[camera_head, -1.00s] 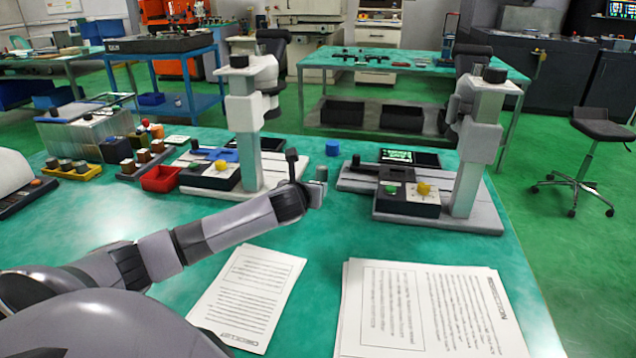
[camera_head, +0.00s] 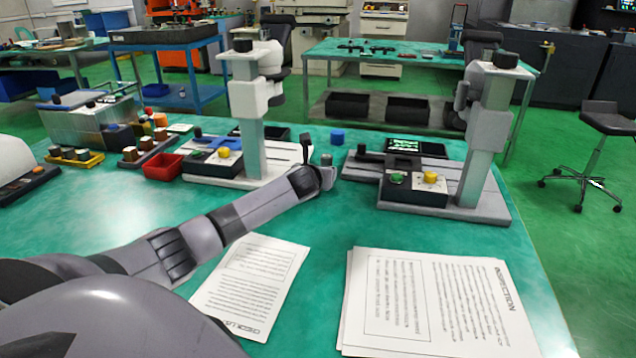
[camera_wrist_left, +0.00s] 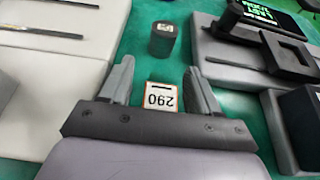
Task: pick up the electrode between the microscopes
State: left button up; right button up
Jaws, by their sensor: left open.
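Two microscopes stand on the green table, the left microscope (camera_head: 249,120) and the right microscope (camera_head: 480,150). My left gripper (camera_head: 327,174) is between their bases, low over the table. In the left wrist view, the open fingers (camera_wrist_left: 160,66) stand on either side of a small block (camera_wrist_left: 161,96) with a white top marked 290 and brownish edges. I cannot tell whether they touch it. The gripper hides this block in the head view. A dark grey cylinder (camera_wrist_left: 162,40) stands just beyond the fingertips; it also shows in the head view (camera_head: 326,159). My right gripper is not in view.
A blue cylinder (camera_head: 337,137) stands farther back. Control boxes (camera_head: 414,188) sit on the microscope bases. A red bin (camera_head: 163,167) and electrode trays are at the left. Paper sheets (camera_head: 440,300) lie in front.

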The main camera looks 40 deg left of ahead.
pick_arm(q)
jog(key=shift+w+a+f, duration=0.1)
jog(key=shift+w+f, duration=0.05)
jog(key=shift+w, duration=0.05)
grip_shut()
